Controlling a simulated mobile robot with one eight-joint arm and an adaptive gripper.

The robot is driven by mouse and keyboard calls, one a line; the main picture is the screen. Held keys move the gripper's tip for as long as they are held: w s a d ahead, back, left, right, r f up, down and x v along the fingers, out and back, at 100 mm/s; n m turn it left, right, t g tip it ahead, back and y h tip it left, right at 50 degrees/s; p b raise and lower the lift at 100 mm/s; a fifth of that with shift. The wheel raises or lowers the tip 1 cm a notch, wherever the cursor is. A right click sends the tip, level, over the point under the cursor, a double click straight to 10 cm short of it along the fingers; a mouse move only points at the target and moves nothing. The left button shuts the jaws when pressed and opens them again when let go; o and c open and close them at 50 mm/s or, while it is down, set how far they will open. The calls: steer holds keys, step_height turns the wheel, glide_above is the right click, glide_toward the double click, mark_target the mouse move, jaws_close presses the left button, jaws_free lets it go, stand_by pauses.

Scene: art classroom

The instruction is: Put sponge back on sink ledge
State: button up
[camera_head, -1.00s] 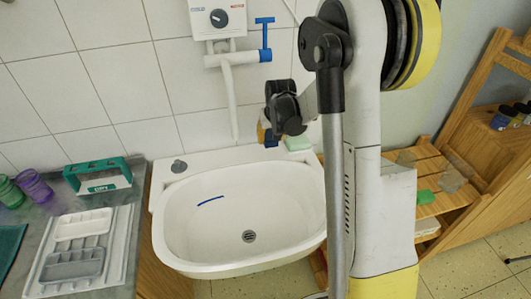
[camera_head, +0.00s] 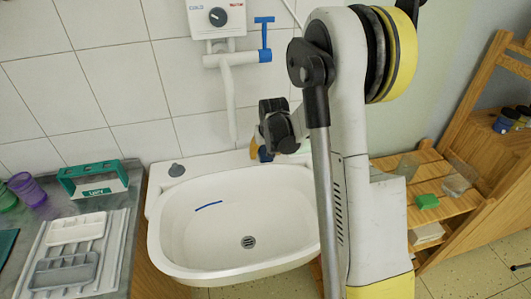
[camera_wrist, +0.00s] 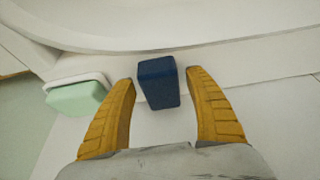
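A dark blue block (camera_wrist: 159,82), probably the sponge, is between my gripper's yellow fingers in the wrist view. My gripper (camera_wrist: 160,78) is open around it, with a narrow gap showing on each side. The block is over or on the white sink ledge (camera_wrist: 225,95); whether it touches the ledge is unclear. In the head view, my gripper (camera_head: 258,151) is low at the back right of the sink (camera_head: 190,235), with a bit of the blue block (camera_head: 265,155) beside its yellow finger. The arm hides the ledge's right end there.
A pale green soap-like block (camera_wrist: 78,99) lies in a white dish (camera_wrist: 75,79) left of my gripper in the wrist view. A white wall tap (camera_head: 230,95) hangs above the sink. A counter with trays (camera_head: 70,250) is at left; a wooden shelf (camera_head: 450,205) with a green item is at right.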

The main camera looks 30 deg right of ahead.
steer(key=shift+r, duration=0.3)
steer(key=p+v, duration=0.5)
steer(key=v, duration=0.6)
steer(key=shift+s+r, duration=0.25)
steer(key=shift+r, duration=0.1)
steer(key=shift+a, duration=0.15)
